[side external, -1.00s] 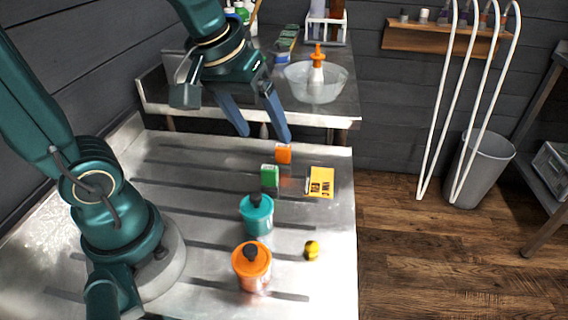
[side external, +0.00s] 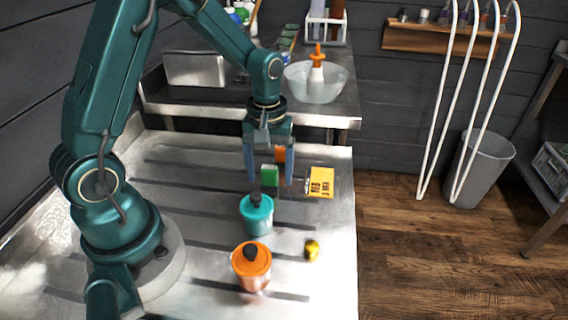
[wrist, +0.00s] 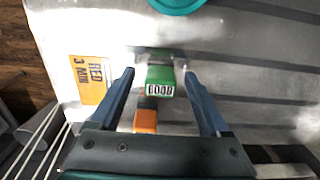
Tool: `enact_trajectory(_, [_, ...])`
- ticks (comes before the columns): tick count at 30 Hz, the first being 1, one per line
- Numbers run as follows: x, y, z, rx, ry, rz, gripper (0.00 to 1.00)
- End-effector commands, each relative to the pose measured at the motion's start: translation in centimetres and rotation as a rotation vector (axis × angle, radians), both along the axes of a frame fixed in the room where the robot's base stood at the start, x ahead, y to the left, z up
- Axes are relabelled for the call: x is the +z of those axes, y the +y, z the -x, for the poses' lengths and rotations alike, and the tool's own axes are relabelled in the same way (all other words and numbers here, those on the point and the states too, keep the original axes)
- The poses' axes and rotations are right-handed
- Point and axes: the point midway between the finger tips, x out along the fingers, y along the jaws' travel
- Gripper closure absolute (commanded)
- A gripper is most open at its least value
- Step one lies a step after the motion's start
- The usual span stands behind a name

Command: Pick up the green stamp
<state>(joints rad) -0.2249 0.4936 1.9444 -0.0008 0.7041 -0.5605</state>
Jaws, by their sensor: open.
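The green stamp (side external: 270,175) stands on the metal table behind the teal-lidded jar. In the wrist view the green stamp (wrist: 160,84) shows a white label reading "GOOD" and lies between my finger tips. My gripper (side external: 270,180) points down with its blue fingers apart, one on each side of the green stamp. In the wrist view my gripper (wrist: 160,78) is open, with a gap between each finger and the stamp. An orange stamp (side external: 280,155) is just behind the green one, partly hidden by my gripper; it also shows in the wrist view (wrist: 146,120).
A yellow card (side external: 320,182) lies to the right of the stamps. A teal jar (side external: 257,215), an orange jar (side external: 251,266) and a small yellow object (side external: 312,250) stand nearer the front. A clear bowl (side external: 318,90) is on the back counter.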

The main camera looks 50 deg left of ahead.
Motion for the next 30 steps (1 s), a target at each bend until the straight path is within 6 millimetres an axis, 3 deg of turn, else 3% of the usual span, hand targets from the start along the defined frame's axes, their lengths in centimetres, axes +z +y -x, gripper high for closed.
enact_trajectory(4, [-1.12,-0.03,0.04,-0.001,0.001,0.001,0.20])
enact_trajectory(12, [-1.29,-0.03,0.03,-0.001,-0.001,0.001,0.20])
enact_trajectory(14, [-1.29,-0.02,0.02,-0.001,-0.001,0.000,0.39])
enact_trajectory(18, [-1.27,-0.03,0.01,-0.001,-0.001,0.000,0.93])
enact_trajectory(19, [-1.27,-0.03,0.01,-0.001,-0.001,0.000,1.00])
enact_trajectory(30, [-0.87,-0.01,-0.06,-0.001,-0.004,-0.001,1.00])
